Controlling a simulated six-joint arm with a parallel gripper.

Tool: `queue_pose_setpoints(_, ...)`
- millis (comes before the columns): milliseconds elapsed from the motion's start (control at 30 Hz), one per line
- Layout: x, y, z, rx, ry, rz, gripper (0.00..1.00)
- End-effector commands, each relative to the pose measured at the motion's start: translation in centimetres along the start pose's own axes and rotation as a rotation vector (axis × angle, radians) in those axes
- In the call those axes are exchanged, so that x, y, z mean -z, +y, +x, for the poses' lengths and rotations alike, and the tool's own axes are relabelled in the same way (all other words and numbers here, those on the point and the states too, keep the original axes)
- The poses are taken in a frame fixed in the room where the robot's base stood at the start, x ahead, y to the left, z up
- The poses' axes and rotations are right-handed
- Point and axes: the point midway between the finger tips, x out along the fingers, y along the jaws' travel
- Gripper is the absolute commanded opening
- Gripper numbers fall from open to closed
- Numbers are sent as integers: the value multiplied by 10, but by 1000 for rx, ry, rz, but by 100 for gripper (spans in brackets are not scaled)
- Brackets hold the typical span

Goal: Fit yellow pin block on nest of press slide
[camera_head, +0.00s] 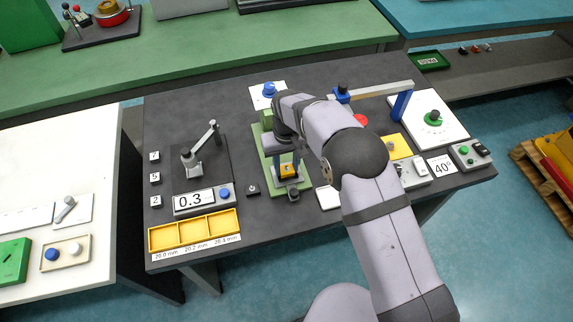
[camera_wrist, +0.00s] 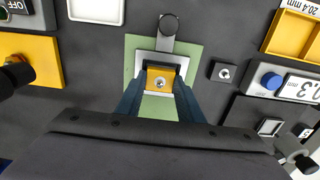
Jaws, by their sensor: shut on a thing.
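The yellow pin block (camera_wrist: 160,82) shows in the wrist view with a small round pin on its face. My gripper (camera_wrist: 160,88) is shut on it, with a dark blue finger on each side. In the head view the block (camera_head: 289,171) is at the front part of the green press base (camera_head: 304,189), under my wrist. The block is over a light grey plate (camera_wrist: 141,61), which I take for the slide's nest. I cannot tell whether the block is seated on it or just above it. A round dark knob (camera_wrist: 167,22) stands at the slide's front end.
A yellow three-compartment tray (camera_head: 194,232) and a display reading 0.3 (camera_head: 194,200) are on the left. A small black switch box (camera_head: 253,190) stands beside the press. On the right are a yellow block (camera_head: 399,147), a 40° sign (camera_head: 441,165) and a blue-armed gantry (camera_head: 402,102).

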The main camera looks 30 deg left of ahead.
Motion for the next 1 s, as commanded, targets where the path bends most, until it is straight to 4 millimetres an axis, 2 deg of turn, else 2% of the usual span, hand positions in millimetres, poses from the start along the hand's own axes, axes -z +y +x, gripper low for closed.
queue_pose_setpoints(1000, -2, 0, 7, 0, -5, 0, 8)
